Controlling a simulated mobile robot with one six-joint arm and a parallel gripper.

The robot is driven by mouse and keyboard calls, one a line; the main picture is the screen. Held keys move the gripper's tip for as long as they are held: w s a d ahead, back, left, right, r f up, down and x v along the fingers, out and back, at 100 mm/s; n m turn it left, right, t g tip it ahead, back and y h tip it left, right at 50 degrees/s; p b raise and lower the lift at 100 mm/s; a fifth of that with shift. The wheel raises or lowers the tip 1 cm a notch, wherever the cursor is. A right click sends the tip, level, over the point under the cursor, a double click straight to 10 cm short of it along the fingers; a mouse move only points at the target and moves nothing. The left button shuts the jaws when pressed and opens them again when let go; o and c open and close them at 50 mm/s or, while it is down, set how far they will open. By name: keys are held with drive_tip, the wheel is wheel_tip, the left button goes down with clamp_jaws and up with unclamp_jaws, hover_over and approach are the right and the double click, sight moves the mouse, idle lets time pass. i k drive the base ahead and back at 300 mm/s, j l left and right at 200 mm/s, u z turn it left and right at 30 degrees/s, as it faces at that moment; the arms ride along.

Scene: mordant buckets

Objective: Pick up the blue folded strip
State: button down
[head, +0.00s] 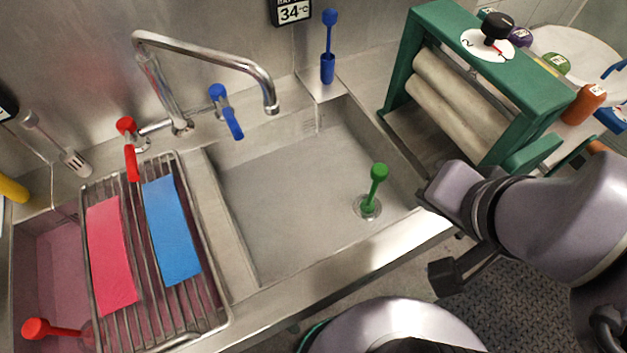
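The blue folded strip (171,231) lies flat on the wire rack at the left, to the right of a pink strip (110,257). It lies lengthwise along the rack's bars, and all of it seems to show. The rack (218,311) spans the left basin of the steel sink. My arm reaches in from the right edge, and its end is over the sink's front right corner, far from the blue strip. A dark part of my gripper (446,276) seems to show there, but its fingertips cannot be made out. Nothing held is visible.
The red tap handle (131,160) and the curved spout (205,52) stand behind the rack. The right basin (290,200) holds an upright green plunger (374,187). A green roller press (490,75) stands at the right. A red-knobbed rod (50,329) is at the lower left.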

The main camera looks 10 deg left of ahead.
sight(178, 260)
drive_tip(key=u, duration=2.3)
drive_tip(key=k+l+z, duration=0.45)
drive_tip(key=l, duration=0.2)
drive_tip(key=i, duration=0.1)
